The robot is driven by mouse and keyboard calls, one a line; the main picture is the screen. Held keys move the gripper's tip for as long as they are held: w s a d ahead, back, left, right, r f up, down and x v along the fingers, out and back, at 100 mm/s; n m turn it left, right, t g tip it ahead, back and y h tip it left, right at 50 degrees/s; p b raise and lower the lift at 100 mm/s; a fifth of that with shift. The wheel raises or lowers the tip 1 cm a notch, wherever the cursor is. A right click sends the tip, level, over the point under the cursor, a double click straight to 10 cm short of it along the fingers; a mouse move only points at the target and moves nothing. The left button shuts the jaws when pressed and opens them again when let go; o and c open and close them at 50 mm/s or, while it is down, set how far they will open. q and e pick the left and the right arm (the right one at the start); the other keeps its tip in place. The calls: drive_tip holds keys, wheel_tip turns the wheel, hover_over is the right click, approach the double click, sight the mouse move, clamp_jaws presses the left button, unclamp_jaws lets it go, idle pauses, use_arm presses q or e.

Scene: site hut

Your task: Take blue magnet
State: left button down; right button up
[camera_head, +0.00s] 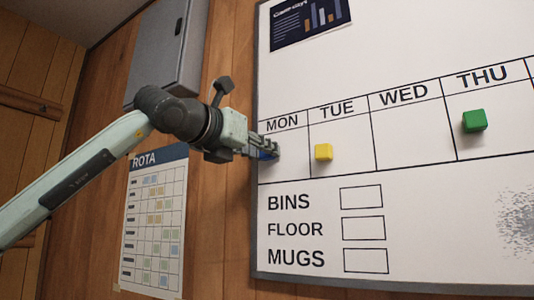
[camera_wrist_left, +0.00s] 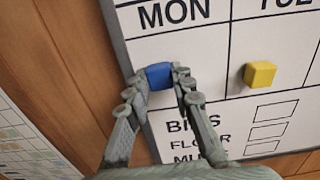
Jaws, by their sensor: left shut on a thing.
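The blue magnet (camera_wrist_left: 158,76) is in the MON column of the whiteboard (camera_head: 430,215), near the board's left edge. My left gripper (camera_head: 268,153) is at the magnet, and in the left wrist view its two fingers (camera_wrist_left: 157,83) are on either side of it, shut on it. In the head view the fingers mostly hide the blue magnet (camera_head: 266,156). I cannot tell whether the magnet still touches the board. My right gripper is not in view.
A yellow magnet (camera_head: 324,152) is in the TUE column, close to the right of my gripper. A green magnet (camera_head: 474,121) is under THU. A grey cabinet (camera_head: 165,50) and a ROTA sheet (camera_head: 152,225) are on the wooden wall at the left.

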use_arm(q)
drive_tip(key=shift+s, duration=0.1)
drive_tip(key=b+v, duration=0.2)
drive_tip(key=v, duration=0.2)
drive_tip(key=shift+s+a+b, duration=0.1)
drive_tip(key=shift+a+b, duration=0.1)
drive_tip(key=shift+b, duration=0.2)
idle(0.5)
drive_tip(key=shift+r, duration=0.1)
drive_tip(key=s+a+r, duration=0.1)
drive_tip(key=s+a, duration=0.1)
drive_tip(key=s+a+r, duration=0.1)
drive_tip(key=s, duration=0.1)
drive_tip(key=shift+r, duration=0.4)
idle(0.5)
